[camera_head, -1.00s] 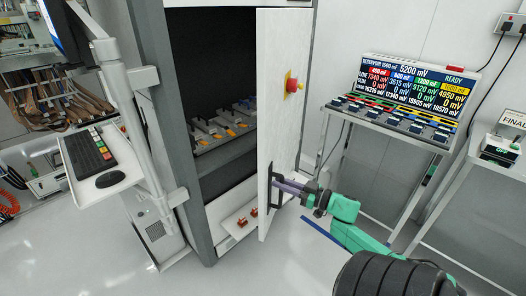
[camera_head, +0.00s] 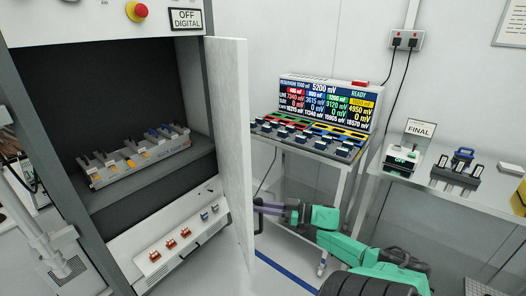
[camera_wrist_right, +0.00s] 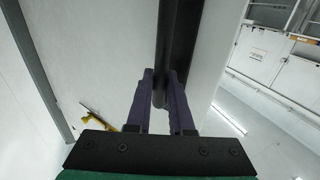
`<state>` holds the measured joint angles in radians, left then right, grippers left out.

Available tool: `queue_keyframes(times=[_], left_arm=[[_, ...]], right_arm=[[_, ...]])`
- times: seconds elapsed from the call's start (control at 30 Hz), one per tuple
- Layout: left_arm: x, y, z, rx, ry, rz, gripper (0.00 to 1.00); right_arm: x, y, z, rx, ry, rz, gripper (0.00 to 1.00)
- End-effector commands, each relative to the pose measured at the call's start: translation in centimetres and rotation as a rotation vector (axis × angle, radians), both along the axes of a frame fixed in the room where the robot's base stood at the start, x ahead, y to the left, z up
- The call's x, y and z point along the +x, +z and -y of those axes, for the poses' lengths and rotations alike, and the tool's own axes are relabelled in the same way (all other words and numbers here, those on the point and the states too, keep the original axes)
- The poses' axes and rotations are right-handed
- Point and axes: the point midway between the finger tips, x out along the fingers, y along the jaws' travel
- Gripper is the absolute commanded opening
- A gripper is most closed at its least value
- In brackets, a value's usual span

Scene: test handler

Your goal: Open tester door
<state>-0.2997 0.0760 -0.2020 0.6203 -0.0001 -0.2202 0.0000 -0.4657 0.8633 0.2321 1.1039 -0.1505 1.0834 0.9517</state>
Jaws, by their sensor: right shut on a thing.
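The tester door (camera_head: 236,130) is a white panel standing open, seen nearly edge-on at the right side of the tester cabinet (camera_head: 38,150). Its dark handle (camera_head: 259,214) is on the door's outer face. My right gripper (camera_head: 264,208) is shut on the handle. In the right wrist view the purple fingers (camera_wrist_right: 160,95) sit on either side of the black handle bar (camera_wrist_right: 181,40). Inside the cabinet, a shelf holds a grey fixture strip (camera_head: 140,165) with several clamps. My left gripper is not in view.
A stand with a display screen (camera_head: 322,103) and rows of modules is right of the door. A bench with a FINAL sign (camera_head: 420,128) is at the far right. A white panel with red parts (camera_head: 180,238) is low in the cabinet. Blue tape (camera_head: 285,270) marks the floor.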

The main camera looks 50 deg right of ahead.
Motion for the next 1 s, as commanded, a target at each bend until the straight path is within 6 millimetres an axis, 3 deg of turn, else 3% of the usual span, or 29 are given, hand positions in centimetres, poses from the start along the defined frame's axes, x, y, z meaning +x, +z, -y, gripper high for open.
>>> queue_keyframes(times=[0.43, 0.47, 0.53, 0.87, 1.0], left_arm=[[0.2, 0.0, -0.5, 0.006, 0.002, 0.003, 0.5], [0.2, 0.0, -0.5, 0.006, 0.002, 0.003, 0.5], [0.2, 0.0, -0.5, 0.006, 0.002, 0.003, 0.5], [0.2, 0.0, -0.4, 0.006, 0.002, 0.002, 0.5], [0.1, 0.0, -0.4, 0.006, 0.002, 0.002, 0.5]], right_arm=[[0.0, -0.3, 0.0, -0.001, -0.002, -0.008, 0.0], [0.0, -0.3, 0.0, -0.002, -0.002, -0.008, 0.24], [0.0, -0.3, 0.0, -0.002, -0.002, -0.007, 0.5], [0.0, -0.1, 0.1, -0.001, -0.002, -0.003, 0.5], [-1.1, -0.2, 0.6, -0.001, -0.004, -0.005, 0.5]])
